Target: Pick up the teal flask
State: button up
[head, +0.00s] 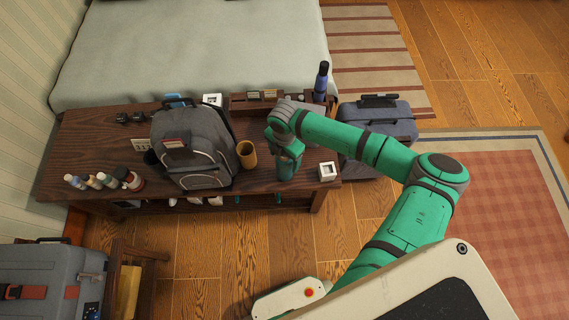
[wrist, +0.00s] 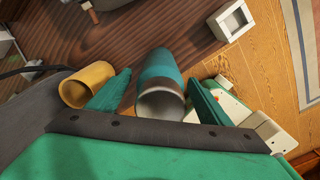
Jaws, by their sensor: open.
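The teal flask (wrist: 160,66) shows in the wrist view, with a dark band and a grey round end facing the camera. It stands between the two fingers of my gripper (wrist: 159,78). The fingers are open, one on each side of the flask, and I cannot tell whether either touches it. In the head view my gripper (head: 288,163) is over the right part of the wooden bench (head: 100,145). There the flask is hidden or cannot be told apart from my green arm.
A yellow cup (head: 246,154) stands left of my gripper, beside a grey backpack (head: 193,145). A small white square object (head: 327,171) lies to the right. Behind are a wooden organizer (head: 240,104) and a dark blue bottle (head: 321,80). A suitcase (head: 377,122) stands right of the bench.

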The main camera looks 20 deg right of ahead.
jog(key=shift+f, duration=0.35)
jog(key=c, duration=1.4)
jog(key=shift+r, duration=0.15)
